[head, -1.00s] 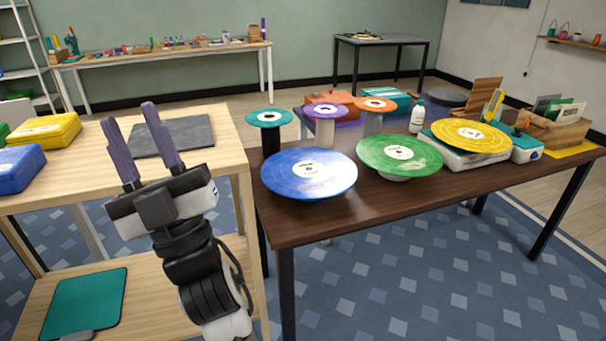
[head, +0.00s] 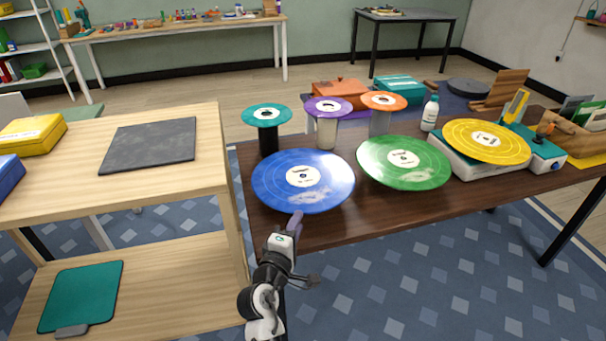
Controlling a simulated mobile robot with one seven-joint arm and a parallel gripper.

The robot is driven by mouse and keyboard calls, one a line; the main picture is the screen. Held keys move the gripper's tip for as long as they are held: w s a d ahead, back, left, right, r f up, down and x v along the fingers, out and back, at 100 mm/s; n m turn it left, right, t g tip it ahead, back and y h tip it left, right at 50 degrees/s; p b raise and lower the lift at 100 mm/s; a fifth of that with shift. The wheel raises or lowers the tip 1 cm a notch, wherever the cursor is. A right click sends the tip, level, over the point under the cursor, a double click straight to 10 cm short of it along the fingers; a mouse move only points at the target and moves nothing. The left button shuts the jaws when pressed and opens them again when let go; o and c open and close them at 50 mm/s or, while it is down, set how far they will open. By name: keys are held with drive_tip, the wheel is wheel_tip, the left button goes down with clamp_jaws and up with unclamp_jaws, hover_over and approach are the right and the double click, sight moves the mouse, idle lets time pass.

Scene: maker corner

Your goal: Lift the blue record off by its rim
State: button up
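The blue record (head: 279,191) is a large disc with a white label, lying level at the front left of the dark wooden table. Whatever bears it is hidden beneath it. My gripper (head: 296,217) is at the table's front edge, just below the near rim of the record in the picture. Its purple-grey finger is seen edge-on and points at the rim. I cannot tell whether the finger touches the rim, or how far apart the fingers are.
The green record (head: 427,172) is close on the right. The yellow record (head: 487,150) sits on a turntable (head: 460,166). Small teal (head: 266,115), purple (head: 328,107) and orange (head: 384,101) discs stand behind on posts. A light wooden shelf unit (head: 200,180) is left.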

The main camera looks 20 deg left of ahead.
sight(310, 201)
drive_tip(key=w, duration=0.4)
drive_tip(key=shift+p, duration=0.3)
drive_tip(key=w, duration=0.1)
drive_tip(key=w+p, duration=0.1)
drive_tip(key=w, duration=0.1)
drive_tip(key=w+p, duration=0.1)
drive_tip(key=w, duration=0.1)
drive_tip(key=shift+w+d+f, duration=0.1)
drive_tip(key=shift+w+d, duration=0.15)
drive_tip(key=shift+d, duration=0.05)
clamp_jaws()
